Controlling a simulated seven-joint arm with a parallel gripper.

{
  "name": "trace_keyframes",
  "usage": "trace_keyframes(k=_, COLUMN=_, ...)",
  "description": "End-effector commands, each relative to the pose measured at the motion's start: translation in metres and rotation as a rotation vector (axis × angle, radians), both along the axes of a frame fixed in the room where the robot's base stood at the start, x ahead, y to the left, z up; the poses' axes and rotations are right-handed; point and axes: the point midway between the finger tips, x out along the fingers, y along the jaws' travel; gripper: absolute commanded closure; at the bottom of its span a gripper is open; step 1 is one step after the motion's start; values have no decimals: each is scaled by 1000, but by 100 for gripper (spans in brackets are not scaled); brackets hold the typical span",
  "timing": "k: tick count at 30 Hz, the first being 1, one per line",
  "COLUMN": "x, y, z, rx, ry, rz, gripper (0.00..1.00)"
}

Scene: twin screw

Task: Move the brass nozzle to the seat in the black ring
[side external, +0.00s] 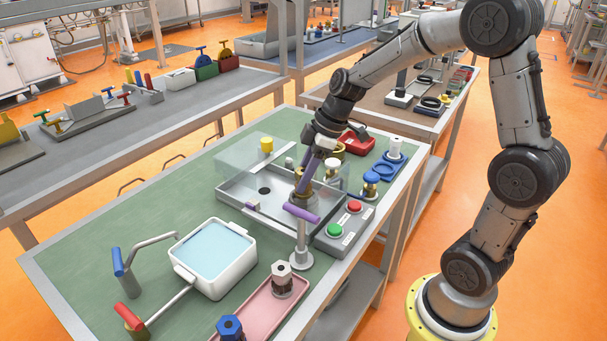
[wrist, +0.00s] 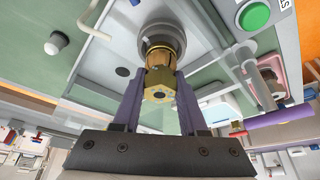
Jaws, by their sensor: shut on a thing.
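My gripper (side external: 306,184) reaches down into the grey tray with clear walls (side external: 232,203). In the wrist view its purple fingers (wrist: 160,88) are shut on the brass nozzle (wrist: 159,75), one on each side. The nozzle has a hexagonal end with a dark hole facing the wrist camera. A grey round collar (wrist: 158,28) lies just beyond the nozzle; I cannot tell whether they touch. A dark round spot (side external: 265,190) is on the tray floor, left of my gripper. I cannot tell for certain which part is the black ring's seat.
A purple-handled post (side external: 301,240) stands close in front of my gripper. A button box (side external: 342,232) with green and red buttons is right of it. A white tub (side external: 213,258), a pink tray (side external: 262,312) and a blue tray (side external: 373,183) stand nearby.

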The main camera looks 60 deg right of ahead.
Motion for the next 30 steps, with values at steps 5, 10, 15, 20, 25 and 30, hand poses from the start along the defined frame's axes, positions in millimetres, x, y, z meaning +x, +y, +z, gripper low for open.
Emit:
trace_keyframes(k=5, x=0, y=0, z=-4, rx=0, ry=-1, rz=0, gripper=100)
trace_keyframes(k=10, x=0, y=0, z=-8, rx=0, ry=0, rz=1, gripper=100)
trace_keyframes(k=15, x=0, y=0, z=-12, rx=0, ry=0, rz=0, gripper=100)
trace_keyframes(k=20, x=0, y=0, z=-13, rx=0, ry=-1, rz=0, gripper=100)
trace_keyframes(k=25, x=0, y=0, z=-13, rx=0, ry=-1, rz=0, gripper=100)
trace_keyframes(k=30, x=0, y=0, z=-13, rx=0, ry=-1, rz=0, gripper=100)
